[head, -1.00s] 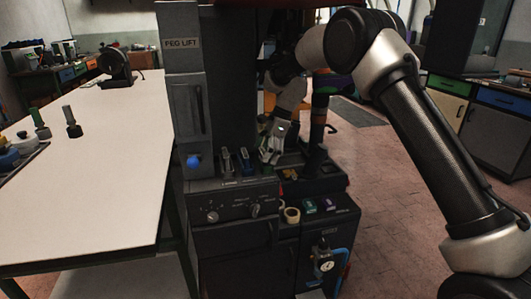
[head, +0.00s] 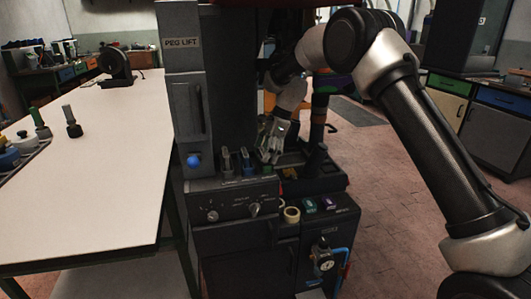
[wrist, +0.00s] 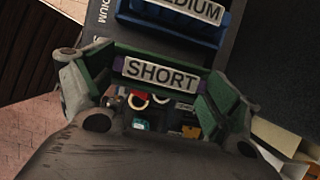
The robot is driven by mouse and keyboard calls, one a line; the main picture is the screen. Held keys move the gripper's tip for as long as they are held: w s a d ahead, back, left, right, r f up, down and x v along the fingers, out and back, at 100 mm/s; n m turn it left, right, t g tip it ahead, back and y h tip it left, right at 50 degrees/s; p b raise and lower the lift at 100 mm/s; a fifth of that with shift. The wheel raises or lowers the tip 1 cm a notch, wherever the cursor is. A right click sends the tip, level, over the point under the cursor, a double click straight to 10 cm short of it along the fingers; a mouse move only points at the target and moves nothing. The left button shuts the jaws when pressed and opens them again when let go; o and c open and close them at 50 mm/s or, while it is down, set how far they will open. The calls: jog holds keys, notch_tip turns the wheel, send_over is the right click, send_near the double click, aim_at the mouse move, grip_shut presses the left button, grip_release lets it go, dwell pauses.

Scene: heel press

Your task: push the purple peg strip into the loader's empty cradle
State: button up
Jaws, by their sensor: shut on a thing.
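In the wrist view, a strip with a white SHORT label (wrist: 160,74) and purple showing at its ends lies across between the fingertips of my gripper (wrist: 160,82). The gripper is shut on this purple peg strip. A dark green edge runs along its far side. Just beyond is the loader's dark panel (wrist: 98,30), with a blue strip labelled MEDIUM (wrist: 180,12). The empty cradle is not clearly visible, and I cannot tell whether the strip touches it. In the head view, my gripper (head: 268,158) is low over the machine's deck, and the purple strip cannot be made out.
The PEG LIFT column (head: 182,100) rises at the machine's left. Upright levers or slots (head: 235,160) stand left of my gripper. A control panel with knobs (head: 233,203) is in front. A white table (head: 105,180) lies at left.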

jog(key=shift+f, duration=0.15)
jog(key=o, duration=0.8)
jog(key=shift+r, duration=3.55)
jog(key=shift+s, duration=0.1)
